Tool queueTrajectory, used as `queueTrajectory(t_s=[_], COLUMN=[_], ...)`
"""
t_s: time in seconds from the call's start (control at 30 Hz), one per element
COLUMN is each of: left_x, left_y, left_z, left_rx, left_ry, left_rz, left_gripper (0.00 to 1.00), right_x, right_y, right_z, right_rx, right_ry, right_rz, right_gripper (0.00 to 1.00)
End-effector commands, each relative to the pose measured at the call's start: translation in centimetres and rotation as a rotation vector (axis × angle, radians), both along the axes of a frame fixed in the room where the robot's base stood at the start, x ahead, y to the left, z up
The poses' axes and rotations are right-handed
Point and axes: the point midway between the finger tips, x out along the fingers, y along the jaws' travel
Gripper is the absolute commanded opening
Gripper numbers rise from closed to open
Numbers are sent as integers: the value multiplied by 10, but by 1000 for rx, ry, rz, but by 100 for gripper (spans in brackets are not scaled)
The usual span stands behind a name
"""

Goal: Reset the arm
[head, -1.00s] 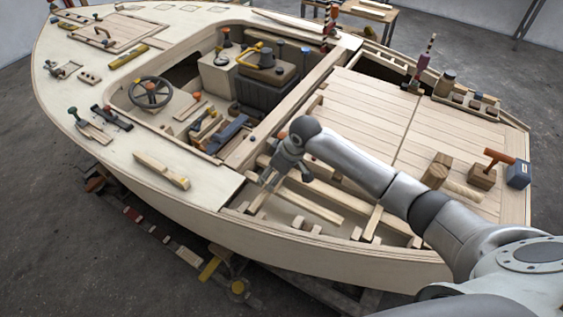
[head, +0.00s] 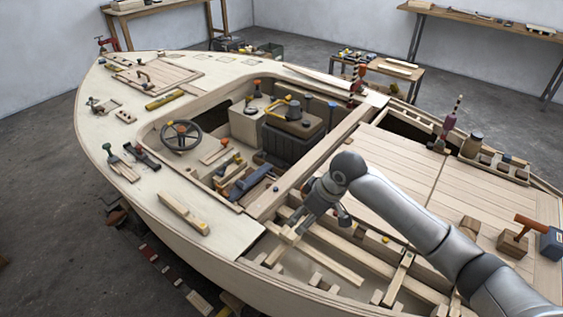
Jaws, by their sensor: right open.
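My right arm comes in from the lower right over the plywood boat hull (head: 262,215). My right gripper (head: 303,228) hangs over the open framed section of the hull, beside the cockpit edge. It points down and to the left, is open, and has nothing visible between its fingers. Whether its tips touch the wooden frames below cannot be told. My left gripper is not in view.
The cockpit holds a steering wheel (head: 181,136) and a dark engine box (head: 292,137). A mallet (head: 534,226) and wooden blocks (head: 512,243) lie on the right deck. Workbenches (head: 478,20) stand by the walls. The left foredeck has free room.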

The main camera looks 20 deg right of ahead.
Motion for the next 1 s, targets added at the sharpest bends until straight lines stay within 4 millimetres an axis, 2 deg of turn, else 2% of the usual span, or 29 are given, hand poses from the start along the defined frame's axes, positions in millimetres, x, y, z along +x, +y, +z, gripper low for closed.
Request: queueTrajectory(t_s=[0.17,0.27,0.43,0.6,0.77,1.0], left_x=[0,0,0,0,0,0], left_y=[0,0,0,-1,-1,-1], left_z=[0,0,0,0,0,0], left_rx=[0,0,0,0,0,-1], left_ry=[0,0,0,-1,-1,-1], left_rz=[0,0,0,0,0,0], left_gripper=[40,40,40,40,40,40], right_x=[-6,-23,-74,-127,-176,-234], right_y=[5,19,49,63,58,31], right_z=[-5,-19,-47,-63,-70,-71], right_rx=[3,10,36,55,55,13], right_ry=[2,7,9,4,11,31], right_rz=[5,15,11,-55,-165,-331], right_gripper=[69,69,69,69,69,69])
